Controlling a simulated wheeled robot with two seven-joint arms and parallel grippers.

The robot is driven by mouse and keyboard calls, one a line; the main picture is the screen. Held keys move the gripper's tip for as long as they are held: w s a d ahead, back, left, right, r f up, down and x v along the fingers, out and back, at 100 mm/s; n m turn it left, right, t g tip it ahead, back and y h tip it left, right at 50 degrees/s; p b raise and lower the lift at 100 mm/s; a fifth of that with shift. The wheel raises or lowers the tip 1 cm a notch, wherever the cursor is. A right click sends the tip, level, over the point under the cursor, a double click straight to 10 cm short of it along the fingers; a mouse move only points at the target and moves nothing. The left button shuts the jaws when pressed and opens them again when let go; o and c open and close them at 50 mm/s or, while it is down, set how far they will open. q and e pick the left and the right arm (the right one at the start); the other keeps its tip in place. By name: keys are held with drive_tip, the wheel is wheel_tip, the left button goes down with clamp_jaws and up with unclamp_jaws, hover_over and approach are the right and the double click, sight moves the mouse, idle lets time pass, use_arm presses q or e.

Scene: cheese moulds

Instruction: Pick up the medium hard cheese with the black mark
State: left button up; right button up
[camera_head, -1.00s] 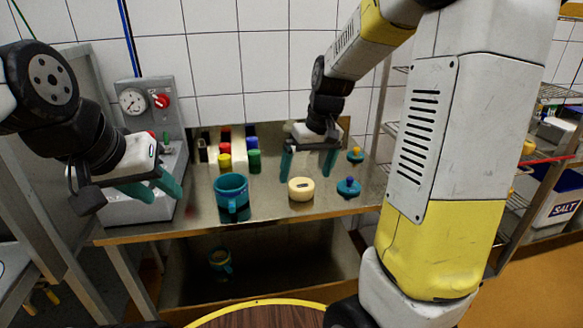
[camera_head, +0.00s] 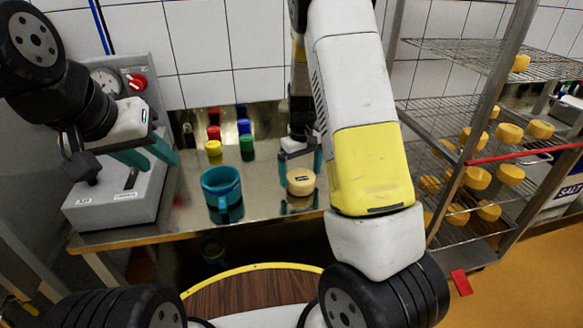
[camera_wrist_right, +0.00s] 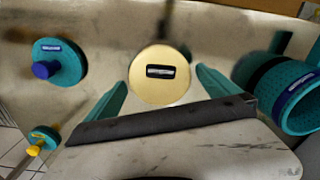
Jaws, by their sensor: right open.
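The pale yellow round cheese with a black mark on its top (camera_head: 300,183) sits on the metal table, and it also shows in the right wrist view (camera_wrist_right: 160,92). My right gripper (camera_head: 301,163) is open, its teal fingers to either side of the cheese. In the right wrist view the right gripper (camera_wrist_right: 161,80) has a fingertip left and right of the cheese, with gaps visible. Whether the fingers are fully down at its height is unclear. My left gripper (camera_head: 148,156) is open and empty above the left end of the table.
A teal mould (camera_head: 221,193) stands left of the cheese. Teal lids with a blue knob (camera_wrist_right: 60,62) and a yellow knob (camera_wrist_right: 44,138) lie nearby. Coloured containers (camera_head: 214,133) stand behind. A grey gauge box (camera_head: 110,205) is at left, a rack of cheeses (camera_head: 460,180) at right.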

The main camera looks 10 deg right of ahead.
wheel_tip(320, 180, down, 2)
drive_tip(key=shift+f, duration=0.2)
drive_tip(key=shift+r, duration=0.1)
drive_tip(key=c, duration=1.3)
drive_tip(key=shift+r, duration=0.55)
drive_tip(key=r, duration=0.1)
drive_tip(key=s+r, duration=0.1)
drive_tip(key=shift+a+r, duration=0.15)
drive_tip(key=shift+r, duration=0.15)
drive_tip(key=s+a, duration=0.1)
drive_tip(key=s, duration=0.4)
drive_tip(key=s+a, duration=0.1)
drive_tip(key=s, duration=0.3)
drive_tip(key=s+a+r, duration=0.1)
drive_tip(key=s, duration=0.4)
drive_tip(key=shift+s+r, duration=0.1)
drive_tip(key=shift+s, duration=0.25)
